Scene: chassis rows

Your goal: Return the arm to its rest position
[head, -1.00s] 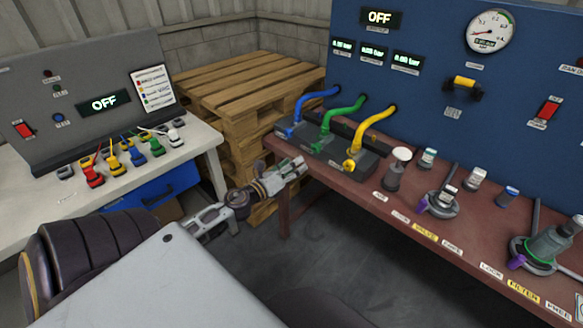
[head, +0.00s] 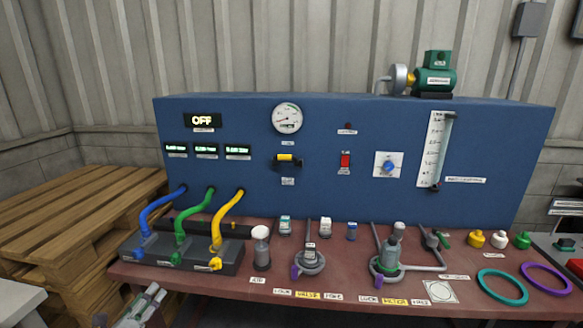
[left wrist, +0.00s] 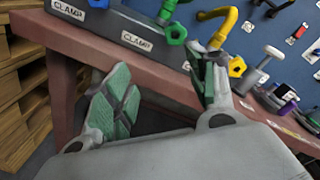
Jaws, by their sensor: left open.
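My left gripper (head: 154,294) shows at the bottom left of the head view, in front of the left end of the red-brown bench (head: 190,285). In the left wrist view its two green-padded fingers (left wrist: 165,92) stand apart with nothing between them. They are below and in front of the bench edge and the clamp block (left wrist: 120,30). Most of my left arm is out of the head view. My right gripper is not in view.
The clamp block (head: 185,255) with blue, green and yellow hoses sits at the bench's left end. Valve and filter fittings (head: 388,255) and coloured rings (head: 502,287) stand or lie to the right. A blue panel (head: 330,190) rises behind. Wooden pallets (head: 75,215) are at left.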

